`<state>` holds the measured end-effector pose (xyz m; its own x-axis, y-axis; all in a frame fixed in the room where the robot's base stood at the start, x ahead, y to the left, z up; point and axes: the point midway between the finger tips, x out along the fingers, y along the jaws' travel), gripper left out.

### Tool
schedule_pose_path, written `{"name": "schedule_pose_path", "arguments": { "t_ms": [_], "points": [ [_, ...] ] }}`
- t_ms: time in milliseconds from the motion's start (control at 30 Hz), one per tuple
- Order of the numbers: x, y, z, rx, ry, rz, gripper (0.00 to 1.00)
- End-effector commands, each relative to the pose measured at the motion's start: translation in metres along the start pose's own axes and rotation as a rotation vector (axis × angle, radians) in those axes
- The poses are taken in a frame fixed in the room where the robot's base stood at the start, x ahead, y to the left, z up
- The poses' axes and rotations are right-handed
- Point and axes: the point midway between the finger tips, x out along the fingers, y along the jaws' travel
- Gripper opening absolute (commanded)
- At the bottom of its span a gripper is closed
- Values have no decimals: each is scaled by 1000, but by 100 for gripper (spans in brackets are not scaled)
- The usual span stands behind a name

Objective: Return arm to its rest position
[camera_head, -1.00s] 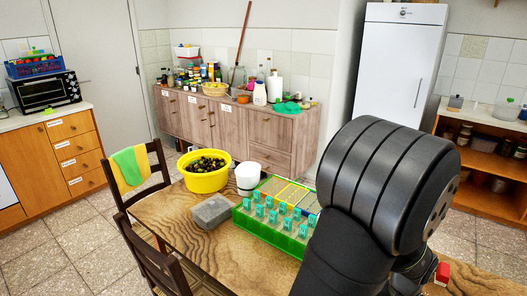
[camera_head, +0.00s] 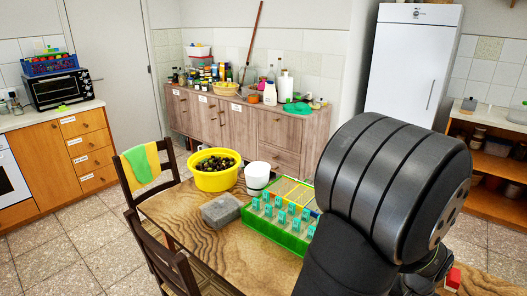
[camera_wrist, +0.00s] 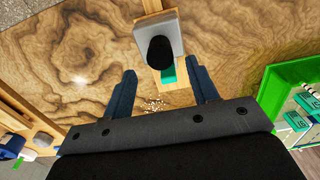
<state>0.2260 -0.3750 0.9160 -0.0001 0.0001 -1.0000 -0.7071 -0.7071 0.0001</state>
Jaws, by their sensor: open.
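My gripper (camera_wrist: 163,71) is open in the wrist view, with its two dark blue fingers apart and nothing held between them. Beyond the fingertips is a pale grey block with a black rounded knob (camera_wrist: 160,51), set on a light wooden strip with a green patch. In the head view my arm's thick black links fill the right side, and the gripper is mostly hidden behind them. The yellow bowl (camera_head: 230,181), full of dark olives, stands on the table's far left part, away from my arm.
The wooden table (camera_head: 180,215) also holds a grey box (camera_head: 221,211), a white cup (camera_head: 257,179) and a green rack (camera_head: 281,240) with teal tags beside my arm. A red block (camera_head: 453,278) is at lower right. Small white grains (camera_wrist: 154,104) lie under my gripper. Chairs stand at left.

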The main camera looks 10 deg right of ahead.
Motion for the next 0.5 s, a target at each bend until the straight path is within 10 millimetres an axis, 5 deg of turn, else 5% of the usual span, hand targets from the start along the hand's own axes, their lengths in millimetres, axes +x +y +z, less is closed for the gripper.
{"name": "schedule_pose_path", "arguments": {
  "t_ms": [500],
  "points": [
    [-104, 0, -1, 0, 5, 2, 54]
  ]
}}
